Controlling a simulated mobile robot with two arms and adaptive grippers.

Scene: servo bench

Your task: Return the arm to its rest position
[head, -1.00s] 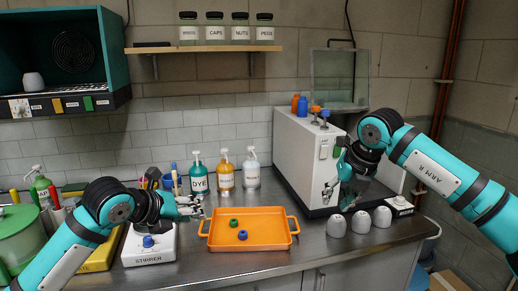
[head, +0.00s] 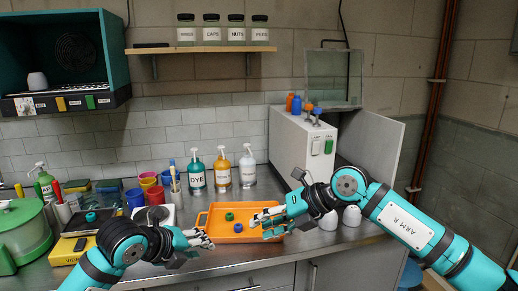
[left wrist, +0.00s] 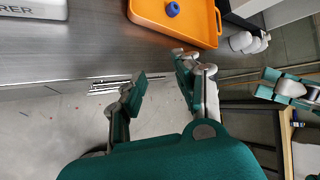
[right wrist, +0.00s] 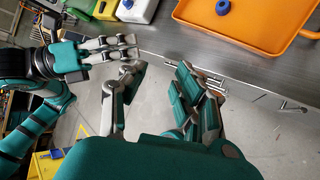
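My left gripper (head: 205,240) is in front of the orange tray, near the bench's front edge. In the left wrist view its fingers (left wrist: 158,66) stand apart with nothing between them. My right gripper (head: 268,222) reaches in from the right and overlaps the tray's right side in the head view. In the right wrist view its fingers (right wrist: 160,69) are apart and empty, above the floor in front of the bench. My left gripper also shows there (right wrist: 118,52), to the left.
The orange tray (head: 208,223) holds a green part (head: 229,217) and a blue part (head: 238,227). White rounded pieces (head: 351,216) stand right of my right gripper, by a white machine (head: 290,140) with a grey panel (head: 372,142). Pump bottles (head: 222,172) stand behind the tray.

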